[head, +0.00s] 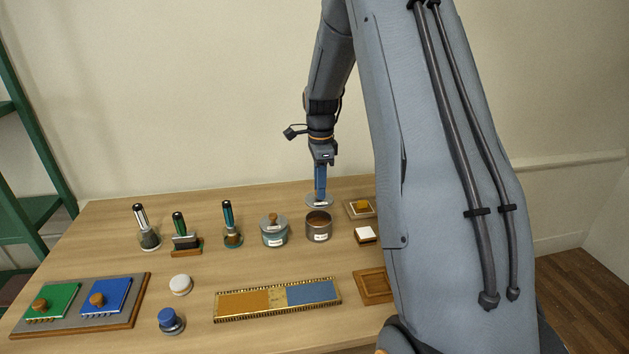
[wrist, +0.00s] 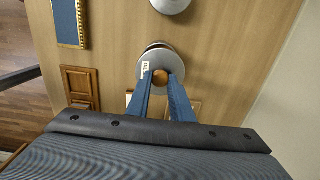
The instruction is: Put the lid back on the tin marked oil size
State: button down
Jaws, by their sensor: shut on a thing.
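My gripper (head: 320,192) is shut on the knob of a round grey lid (head: 320,203), held level above the back of the table. In the wrist view, my fingertips (wrist: 161,84) close on the brown knob, and the lid (wrist: 160,58) carries a small white tag. An open metal tin (head: 318,232) with a dark inside and a white label stands just below and in front of the lid in the head view, with a gap between. In the wrist view the lid hides most of this tin.
A lidded tin (head: 274,234) stands left of the open one. Handled tools (head: 232,235) stand further left. A white-topped block (head: 365,235) and a small tray (head: 352,210) are close on the right. A gilt strip (head: 277,300) lies in front. My arm hides the table's right side.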

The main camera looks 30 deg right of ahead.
jog(key=shift+s+f+b, duration=0.1)
jog(key=shift+f+b, duration=1.55)
jog(key=shift+f, duration=1.5)
jog(key=shift+f, duration=0.15)
dwell(0.4)
jog(key=c, duration=1)
grip_release()
jog(key=shift+r+p, duration=2.15)
jog(key=shift+r, duration=1.4)
jog(key=shift+c, duration=0.2)
